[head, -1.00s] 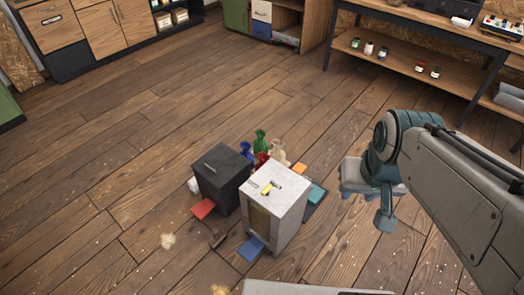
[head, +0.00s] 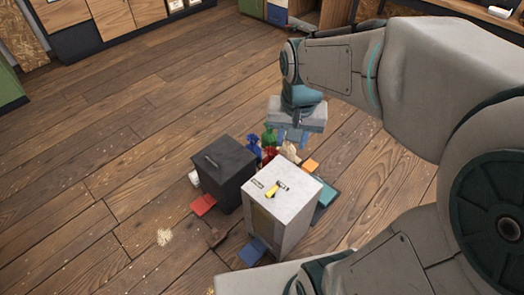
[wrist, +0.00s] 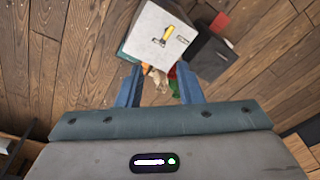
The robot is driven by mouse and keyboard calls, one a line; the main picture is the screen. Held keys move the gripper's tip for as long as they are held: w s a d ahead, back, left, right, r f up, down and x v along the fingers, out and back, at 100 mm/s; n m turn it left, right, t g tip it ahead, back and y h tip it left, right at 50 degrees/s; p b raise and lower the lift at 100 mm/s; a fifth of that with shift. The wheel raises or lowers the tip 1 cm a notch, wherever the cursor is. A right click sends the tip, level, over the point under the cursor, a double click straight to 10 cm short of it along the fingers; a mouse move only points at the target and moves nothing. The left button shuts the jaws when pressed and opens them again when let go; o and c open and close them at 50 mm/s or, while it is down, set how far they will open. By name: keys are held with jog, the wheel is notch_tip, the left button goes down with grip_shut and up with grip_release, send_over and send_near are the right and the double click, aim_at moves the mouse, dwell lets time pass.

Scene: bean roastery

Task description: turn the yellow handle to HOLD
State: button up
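The yellow handle (head: 277,189) sits on the top of a white box (head: 298,194) on the floor. Small dark-on-light labels lie beside it, too small to read. The handle also shows in the wrist view (wrist: 167,35), on the top of the white box (wrist: 147,50). My gripper (head: 292,140) is in the air above and behind the boxes in the head view. In the wrist view its two blue fingers (wrist: 158,88) stand wide apart with nothing between them, short of the white box.
A dark box (head: 222,172) stands left of the white box. Blue, green, red and beige bags (head: 269,139) stand behind them. Coloured flat pieces, such as a red one (head: 203,205) and a blue one (head: 252,252), lie around. Open floor lies to the left.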

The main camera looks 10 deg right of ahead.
jog(key=w+f+m+g+b, duration=0.1)
jog(key=w+f+m+b, duration=0.1)
jog(key=w+f+b, duration=0.45)
jog(key=w+f+m+g+b, duration=0.1)
jog(key=w+f+m+b, duration=0.15)
jog(key=f, duration=0.65)
jog(key=m+g+h+b, duration=0.1)
jog(key=m+b, duration=0.2)
jog(key=b, duration=0.6)
send_near(273, 189)
jog(key=f+b, duration=0.1)
jog(key=f, duration=0.2)
jog(key=f+b, duration=0.2)
jog(key=f, duration=0.2)
jog(key=d+f+b, duration=0.1)
jog(key=f, duration=0.3)
jog(key=shift+s+f, duration=0.1)
jog(key=shift+s, duration=0.3)
jog(key=c, duration=0.7)
